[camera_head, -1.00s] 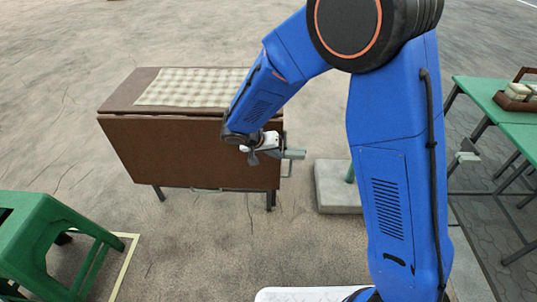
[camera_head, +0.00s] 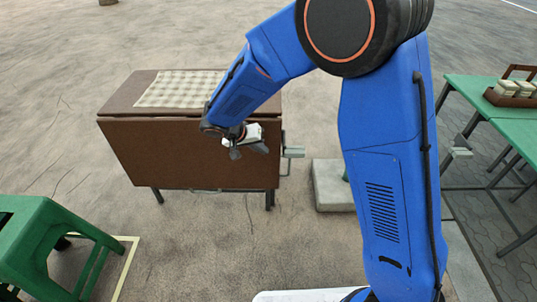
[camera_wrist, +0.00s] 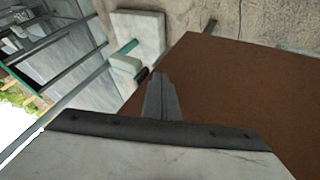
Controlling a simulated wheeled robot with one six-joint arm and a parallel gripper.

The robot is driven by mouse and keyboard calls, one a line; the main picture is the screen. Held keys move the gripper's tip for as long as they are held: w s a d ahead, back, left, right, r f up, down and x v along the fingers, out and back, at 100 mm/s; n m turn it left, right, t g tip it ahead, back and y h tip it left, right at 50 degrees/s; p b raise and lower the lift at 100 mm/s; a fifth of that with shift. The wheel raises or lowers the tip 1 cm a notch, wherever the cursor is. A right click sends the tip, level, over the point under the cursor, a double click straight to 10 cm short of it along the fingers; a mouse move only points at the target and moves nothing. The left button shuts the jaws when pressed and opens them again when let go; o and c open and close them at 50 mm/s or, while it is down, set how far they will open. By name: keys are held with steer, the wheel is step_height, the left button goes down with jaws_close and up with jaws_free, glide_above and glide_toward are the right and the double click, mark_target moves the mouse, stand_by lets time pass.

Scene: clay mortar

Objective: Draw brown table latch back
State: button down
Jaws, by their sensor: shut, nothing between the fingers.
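The brown table (camera_head: 190,155) stands left of centre with its front leaf hanging down. Its brown panel (camera_wrist: 245,95) fills the right of the wrist view. A grey-green latch (camera_head: 293,152) sticks out at the table's right edge; what looks like the latch (camera_wrist: 125,72) shows left of the fingers in the wrist view. My gripper (camera_head: 262,148) is shut and empty in front of the panel's upper right part, left of the latch and apart from it. The closed fingers (camera_wrist: 161,82) also show in the wrist view. How far the latch is drawn I cannot tell.
A checked cloth (camera_head: 187,88) lies on the tabletop. A concrete block (camera_head: 333,187) stands on the floor right of the table. A green stool (camera_head: 45,240) is at the lower left. Green tables (camera_head: 490,95) with a crate (camera_head: 513,90) stand at the right.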

steer(key=shift+v, duration=2.75)
steer(key=s+d+r+g+y, duration=0.1)
steer(key=s+d+r, duration=0.25)
steer(key=d, duration=0.35)
steer(key=s+d+r+y, duration=0.1)
steer(key=s+d+r, duration=0.25)
steer(key=d, duration=0.35)
steer(key=s+d+r+g+y, duration=0.1)
steer(key=s+d+r, duration=0.2)
steer(key=d+r, duration=0.35)
steer(key=s+d+n+t+y, duration=0.1)
steer(key=s+d, duration=0.4)
steer(key=s, duration=0.4)
steer(key=s+d+t+y, duration=0.1)
steer(key=s+d+y, duration=0.1)
steer(key=s+d, duration=0.4)
steer(key=shift+s+d+r+n, duration=0.25)
steer(key=shift+s+n, duration=0.15)
steer(key=shift+s, duration=1.85)
